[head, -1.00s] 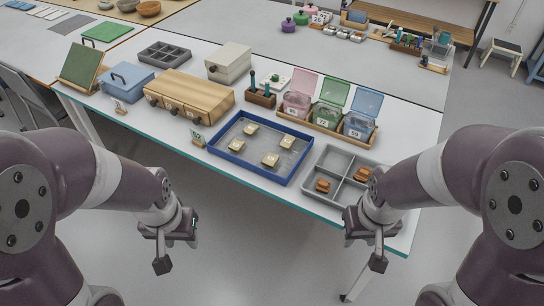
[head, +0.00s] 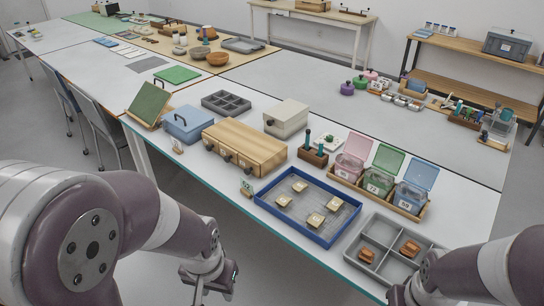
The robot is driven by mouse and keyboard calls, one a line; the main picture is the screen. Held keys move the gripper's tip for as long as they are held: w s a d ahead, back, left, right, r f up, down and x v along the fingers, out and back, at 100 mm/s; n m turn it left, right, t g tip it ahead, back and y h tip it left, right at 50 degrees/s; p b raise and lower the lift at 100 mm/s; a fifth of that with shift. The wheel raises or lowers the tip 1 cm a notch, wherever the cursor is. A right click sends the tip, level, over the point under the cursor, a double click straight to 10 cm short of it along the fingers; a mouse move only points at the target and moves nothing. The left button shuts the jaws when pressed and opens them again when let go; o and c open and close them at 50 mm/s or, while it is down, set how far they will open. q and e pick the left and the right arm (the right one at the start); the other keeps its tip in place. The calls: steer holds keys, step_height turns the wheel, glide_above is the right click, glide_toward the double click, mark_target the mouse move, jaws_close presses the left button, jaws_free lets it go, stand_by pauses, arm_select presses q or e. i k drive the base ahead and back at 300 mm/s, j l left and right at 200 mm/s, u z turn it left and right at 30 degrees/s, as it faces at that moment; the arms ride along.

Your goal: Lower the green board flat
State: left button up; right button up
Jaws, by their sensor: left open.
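The green board (head: 150,102) leans at a slant in a wooden frame at the left end of the near table. It is tilted, not flat, and nothing of mine touches it. My left gripper (head: 213,284) is low in front of the table, below and to the right of the board, well apart from it. It is open and empty. My right arm comes in at the lower right, and its gripper (head: 402,295) is mostly cut off by the bottom edge, so its jaws cannot be made out.
A blue box (head: 187,124) stands close to the right of the board, with a wooden case (head: 244,147) beyond it. A flat green mat (head: 178,74) lies behind. A blue tray (head: 262,203) and a grey divided tray (head: 354,253) are farther right. Chairs (head: 97,122) stand at left.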

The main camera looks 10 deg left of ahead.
mark_target(151, 101)
steer(key=i+j+u, duration=0.3)
steer(key=j+u, duration=0.15)
steer(key=i+j+u, duration=0.4)
steer(key=j, duration=0.15)
steer(key=i+j+u, duration=0.45)
steer(key=i+u, duration=0.4)
steer(key=i+j+z, duration=0.1)
steer(key=i, duration=0.4)
steer(key=i+j, duration=0.1)
steer(key=i, duration=0.35)
steer(key=i+j+z, duration=0.15)
steer(key=i, duration=0.35)
